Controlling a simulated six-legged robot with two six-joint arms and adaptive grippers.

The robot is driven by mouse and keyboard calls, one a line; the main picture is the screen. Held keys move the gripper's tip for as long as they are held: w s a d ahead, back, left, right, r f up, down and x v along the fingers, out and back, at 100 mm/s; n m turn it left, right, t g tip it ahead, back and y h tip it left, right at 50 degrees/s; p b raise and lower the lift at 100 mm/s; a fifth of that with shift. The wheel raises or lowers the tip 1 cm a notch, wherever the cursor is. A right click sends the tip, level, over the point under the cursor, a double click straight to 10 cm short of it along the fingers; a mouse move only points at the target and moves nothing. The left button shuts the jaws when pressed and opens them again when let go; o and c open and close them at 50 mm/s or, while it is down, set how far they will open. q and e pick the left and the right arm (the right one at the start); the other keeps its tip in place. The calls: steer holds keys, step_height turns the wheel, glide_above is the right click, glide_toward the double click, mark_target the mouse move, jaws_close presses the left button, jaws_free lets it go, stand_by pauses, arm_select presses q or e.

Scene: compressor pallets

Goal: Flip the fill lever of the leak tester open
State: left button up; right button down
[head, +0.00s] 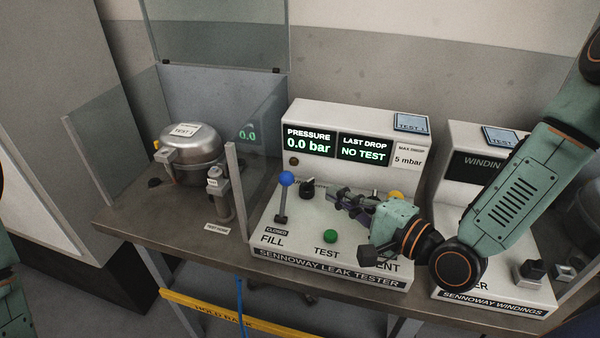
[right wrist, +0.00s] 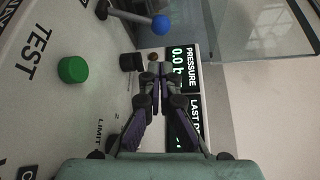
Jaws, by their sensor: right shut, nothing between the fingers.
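The leak tester (head: 330,273) is a white console on the bench, with displays reading 0.0 bar and NO TEST. Its fill lever (head: 284,199) has a blue ball on a grey rod and stands upright near the CLOSED label, above FILL. In the right wrist view the lever (right wrist: 161,25) shows at the top. My right gripper (head: 337,197) is shut and empty over the console, to the right of the lever and apart from it. Its closed fingertips also show in the right wrist view (right wrist: 160,72). My left gripper is not in view.
A black knob (head: 307,188) sits between lever and gripper; a green button (head: 330,236) lies below. A clear guard panel stands left of the console, beside a metal compressor (head: 192,155). The windings tester (head: 495,292) is at right.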

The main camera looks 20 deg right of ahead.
mark_target(284, 196)
steer(key=shift+s+a+r, duration=0.1)
steer(key=shift+s+a, duration=0.05)
steer(key=shift+a, duration=0.05)
steer(key=shift+w+a+f+b, duration=0.2)
steer(key=shift+w+b, duration=0.25)
steer(key=shift+w, duration=0.3)
steer(key=shift+b+x, duration=0.35)
steer(key=shift+x, duration=0.9)
steer(key=x, duration=0.4)
steer(key=shift+w+b, duration=0.15)
steer(key=shift+b, duration=0.2)
steer(key=shift+w+a, duration=0.4)
steer(key=shift+w, duration=0.25)
steer(key=shift+w, duration=0.1)
steer(key=shift+r, duration=0.1)
